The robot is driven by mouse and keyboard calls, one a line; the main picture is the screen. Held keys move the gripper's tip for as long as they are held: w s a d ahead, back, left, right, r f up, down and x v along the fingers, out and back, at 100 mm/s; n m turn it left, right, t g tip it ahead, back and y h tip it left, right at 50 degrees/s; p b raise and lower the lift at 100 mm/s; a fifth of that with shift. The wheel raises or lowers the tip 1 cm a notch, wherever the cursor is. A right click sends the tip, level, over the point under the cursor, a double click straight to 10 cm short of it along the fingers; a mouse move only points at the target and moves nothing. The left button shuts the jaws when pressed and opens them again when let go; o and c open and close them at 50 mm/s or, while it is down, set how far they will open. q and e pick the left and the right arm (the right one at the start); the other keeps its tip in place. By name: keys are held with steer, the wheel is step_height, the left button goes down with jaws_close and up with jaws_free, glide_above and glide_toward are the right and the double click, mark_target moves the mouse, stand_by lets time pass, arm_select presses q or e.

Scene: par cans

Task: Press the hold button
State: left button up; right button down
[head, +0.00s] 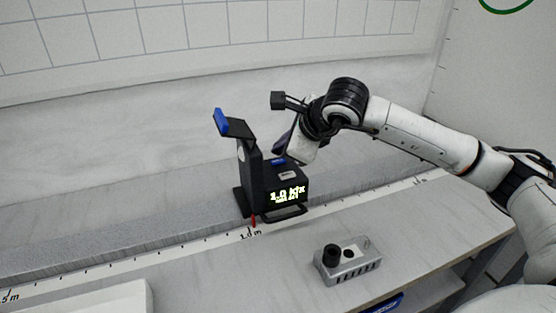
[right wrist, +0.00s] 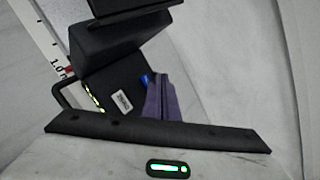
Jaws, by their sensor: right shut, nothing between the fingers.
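A black meter (head: 256,180) stands on the bench by the scale, with a lit display (head: 288,194) reading about "1.0 klx"; the smaller line under it is too blurred to read. A blue button (head: 278,161) shows on its top, beside a small pale label. In the right wrist view the blue button (right wrist: 145,79) is partly hidden by my fingers. My right gripper (head: 283,148) is shut and empty, pointing down just above or at the button; I cannot tell whether it touches. The gripper also shows in the right wrist view (right wrist: 160,98). My left gripper is not in view.
An upright black post with a blue-edged head (head: 222,121) rises at the meter's left. A small grey control box (head: 347,262) with a black knob sits at the bench front. A marked scale (head: 150,262) runs along the bench.

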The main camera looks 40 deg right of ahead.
steer(key=shift+r+p, duration=1.35)
steer(key=shift+r, duration=1.1)
steer(key=shift+r, duration=0.1)
